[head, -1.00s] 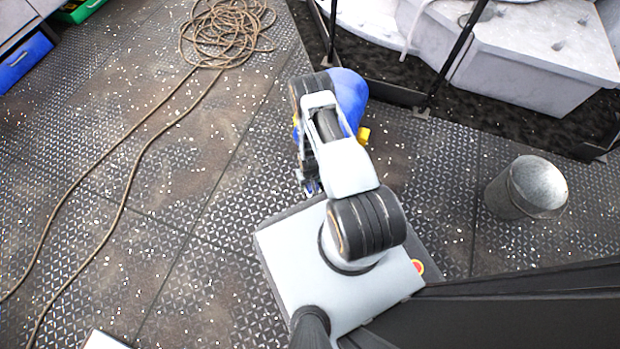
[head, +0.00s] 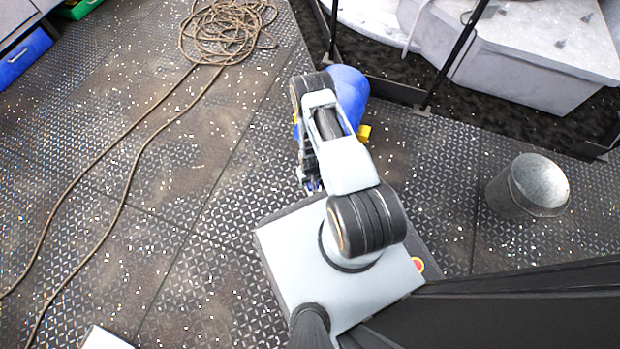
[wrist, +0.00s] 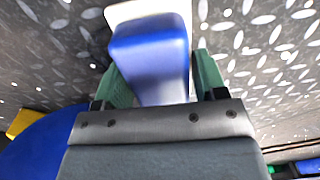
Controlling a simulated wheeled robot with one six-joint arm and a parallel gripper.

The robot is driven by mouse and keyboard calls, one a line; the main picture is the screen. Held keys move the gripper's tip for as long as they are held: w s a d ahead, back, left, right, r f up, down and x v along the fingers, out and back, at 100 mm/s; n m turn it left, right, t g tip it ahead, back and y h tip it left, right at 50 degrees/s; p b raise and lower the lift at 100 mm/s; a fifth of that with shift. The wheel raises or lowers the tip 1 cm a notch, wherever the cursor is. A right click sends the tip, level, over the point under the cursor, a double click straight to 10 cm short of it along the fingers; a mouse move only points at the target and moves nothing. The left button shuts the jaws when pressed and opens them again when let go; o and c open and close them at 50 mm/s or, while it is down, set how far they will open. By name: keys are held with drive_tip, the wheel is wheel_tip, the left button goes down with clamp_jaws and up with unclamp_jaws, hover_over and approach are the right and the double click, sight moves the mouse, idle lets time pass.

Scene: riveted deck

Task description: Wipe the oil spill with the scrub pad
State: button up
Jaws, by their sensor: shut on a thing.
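My gripper (wrist: 162,76) is shut on the scrub pad (wrist: 150,50), its green fingers on either side of the pad's blue body in the wrist view. A white part of the pad shows beyond the blue body, over the patterned deck. Whether the pad touches the deck I cannot tell. In the head view my arm hides most of the gripper and the pad. I cannot make out the oil spill for sure in either view; the deck has only brownish, dull patches.
A blue rounded object (head: 349,92) with a yellow part (head: 364,133) stands close behind my arm. A metal bucket (head: 527,187) stands at the right. A rope (head: 222,32) lies coiled at the back, its strands trailing left. Dark railing posts (head: 456,55) stand at the back right.

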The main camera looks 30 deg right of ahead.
drive_tip(key=shift+f, duration=0.7)
